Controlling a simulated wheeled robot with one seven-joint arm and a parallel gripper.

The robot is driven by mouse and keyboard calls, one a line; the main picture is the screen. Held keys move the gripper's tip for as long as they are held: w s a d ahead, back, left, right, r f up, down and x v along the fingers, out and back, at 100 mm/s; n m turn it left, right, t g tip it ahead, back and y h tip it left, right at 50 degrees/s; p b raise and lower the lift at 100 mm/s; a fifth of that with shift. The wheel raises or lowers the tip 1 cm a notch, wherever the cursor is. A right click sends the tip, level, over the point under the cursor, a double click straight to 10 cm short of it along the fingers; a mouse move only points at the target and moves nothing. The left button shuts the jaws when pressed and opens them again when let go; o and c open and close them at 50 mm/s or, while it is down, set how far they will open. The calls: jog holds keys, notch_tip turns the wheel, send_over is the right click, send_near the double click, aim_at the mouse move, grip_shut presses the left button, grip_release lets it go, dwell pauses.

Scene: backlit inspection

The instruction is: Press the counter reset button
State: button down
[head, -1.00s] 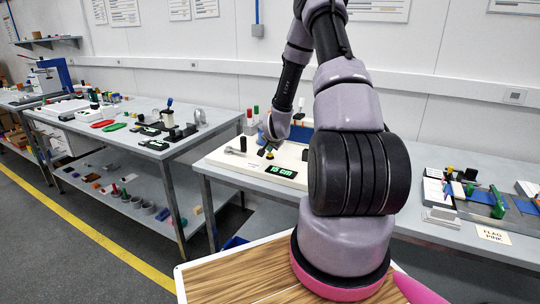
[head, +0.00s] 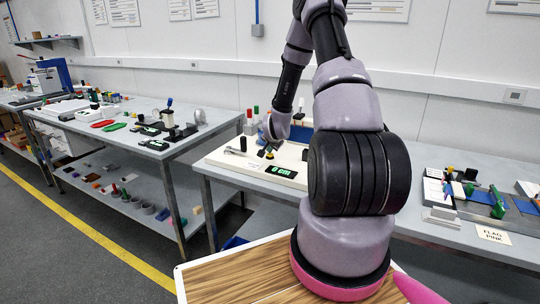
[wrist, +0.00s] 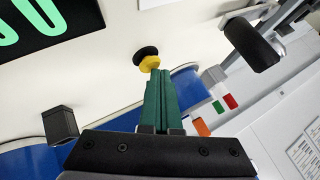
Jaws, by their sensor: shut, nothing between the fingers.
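The counter display (head: 281,171) is a black panel with green characters, which look like "0 cm" in the head view; part of it shows in the wrist view (wrist: 40,25). The button (wrist: 149,62) has a yellow cap on a black round base and stands on the pale panel. My gripper (wrist: 160,75) has green fingers, which are shut and empty. Their tips are at the yellow cap in the wrist view; I cannot tell whether they touch it. In the head view my gripper (head: 267,150) is low over the panel beside the display, its tips small.
The pale panel (head: 225,160) lies on a grey bench. A black knob (wrist: 252,44) and a black block (wrist: 60,124) stand near my fingers in the wrist view. Another bench (head: 150,150) with many small items is at the left. A wooden-topped surface (head: 235,275) is in front.

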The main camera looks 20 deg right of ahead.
aim_at(270, 155)
jog(key=shift+r, duration=0.6)
jog(key=shift+r, duration=2.5)
